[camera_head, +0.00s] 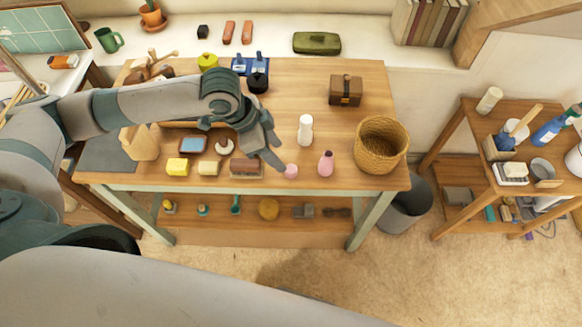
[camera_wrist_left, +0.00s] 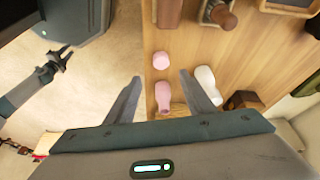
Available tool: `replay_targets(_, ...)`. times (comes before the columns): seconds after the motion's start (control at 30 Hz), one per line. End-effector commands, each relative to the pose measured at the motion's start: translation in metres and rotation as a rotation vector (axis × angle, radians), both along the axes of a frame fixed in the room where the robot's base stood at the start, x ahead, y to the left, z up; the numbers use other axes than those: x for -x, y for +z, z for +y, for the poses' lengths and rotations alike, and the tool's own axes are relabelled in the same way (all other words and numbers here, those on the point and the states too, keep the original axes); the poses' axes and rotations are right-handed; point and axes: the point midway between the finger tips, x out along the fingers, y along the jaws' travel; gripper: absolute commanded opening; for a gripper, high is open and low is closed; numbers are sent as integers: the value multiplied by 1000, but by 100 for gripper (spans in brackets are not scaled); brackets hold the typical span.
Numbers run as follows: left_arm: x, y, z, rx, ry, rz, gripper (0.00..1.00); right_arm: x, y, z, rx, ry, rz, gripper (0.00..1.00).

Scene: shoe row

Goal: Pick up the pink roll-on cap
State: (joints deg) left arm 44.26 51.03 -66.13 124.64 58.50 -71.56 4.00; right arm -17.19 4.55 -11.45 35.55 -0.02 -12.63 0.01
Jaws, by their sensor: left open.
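The pink roll-on cap (camera_head: 291,171) is a small, short pink cylinder near the front edge of the wooden table. In the left wrist view the cap (camera_wrist_left: 160,60) lies just beyond the fingertips, apart from them. A pink bottle (camera_head: 326,163) stands to its right in the head view. My left gripper (camera_head: 270,153) is open and empty, reaching down just left of and above the cap; its spread fingers (camera_wrist_left: 161,79) show in the left wrist view. My right gripper (camera_wrist_left: 62,58) is small at the left of that view, away from the table, its fingers looking apart.
A white bottle (camera_head: 305,130) stands behind the cap, and a wicker basket (camera_head: 381,147) at the table's right end. A brown brush-like block (camera_head: 246,168) and a yellow block (camera_head: 208,168) lie to the left. Bare wood lies between the cap and the white bottle.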

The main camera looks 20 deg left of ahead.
Motion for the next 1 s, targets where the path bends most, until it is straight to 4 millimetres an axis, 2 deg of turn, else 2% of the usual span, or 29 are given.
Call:
replay_targets(0.1,-3,-18,-7,0,-1,2,49,0,6,0,0,0,0,31)
replay_targets(0.3,-7,-36,-13,0,0,-1,49,0,9,0,0,0,0,31)
replay_targets(0.77,-8,-41,-14,0,0,-1,49,0,10,0,0,0,0,31)
replay_targets(1.0,-12,-63,-18,0,1,2,49,0,23,0,0,0,0,31)
